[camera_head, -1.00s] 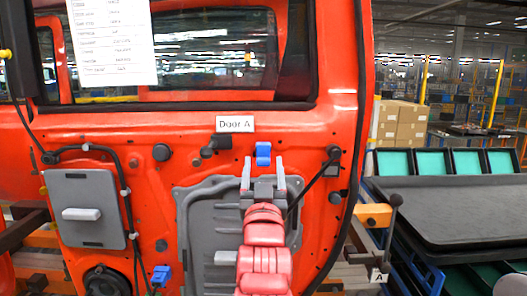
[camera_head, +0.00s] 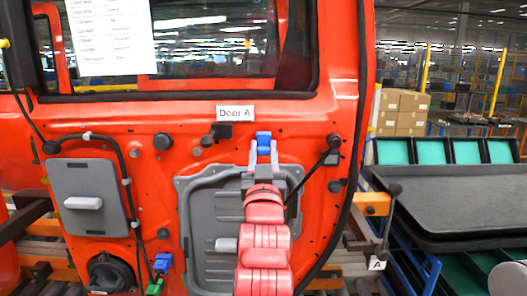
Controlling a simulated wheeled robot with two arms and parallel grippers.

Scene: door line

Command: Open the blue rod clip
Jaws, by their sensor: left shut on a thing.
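A blue rod clip (camera_head: 264,137) sits on the orange-red door just below the "Door A" label. My left gripper (camera_head: 264,147) comes up from below on its red arm, and its two grey fingers are shut on the lower part of this clip. The clip's top shows above the fingertips; the rest is hidden between them. A second blue clip (camera_head: 163,262) is on the lower left of the door, apart from the gripper. My right gripper is not in view.
The door (camera_head: 190,140) carries grey panels (camera_head: 90,215), black cables, a black rod (camera_head: 310,172) right of my gripper, and a green clip (camera_head: 155,287) at the bottom.

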